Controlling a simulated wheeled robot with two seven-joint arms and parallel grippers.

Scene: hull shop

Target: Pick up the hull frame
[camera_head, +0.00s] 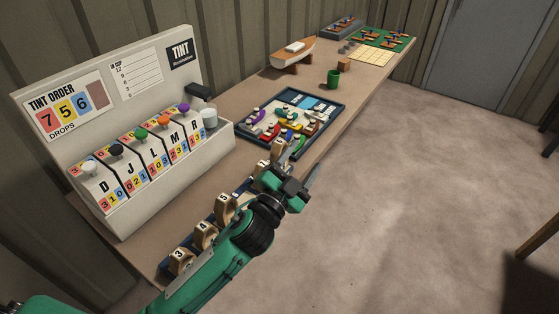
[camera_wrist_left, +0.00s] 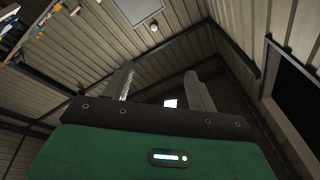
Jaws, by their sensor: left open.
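Several pale wooden hull frames with number tags stand in a row on a dark blue rack along the table's near edge. The frame marked 3 (camera_head: 180,260) is nearest, then the frame marked 4 (camera_head: 204,236), then another (camera_head: 226,208). More wooden pieces show farther along, partly hidden by my left arm. Which one the task means cannot be told. My left gripper (camera_head: 297,176) is over the far end of this row, by the table edge. In the left wrist view its two fingers (camera_wrist_left: 158,86) are apart with nothing between them. My right gripper is out of view.
A tint dispenser (camera_head: 130,100) with coloured knobs stands at the left. A dark tray (camera_head: 330,103) of coloured pieces lies beyond my gripper. A green mug (camera_head: 333,79), a small wooden block (camera_head: 344,65) and a model boat (camera_head: 292,54) stand farther back.

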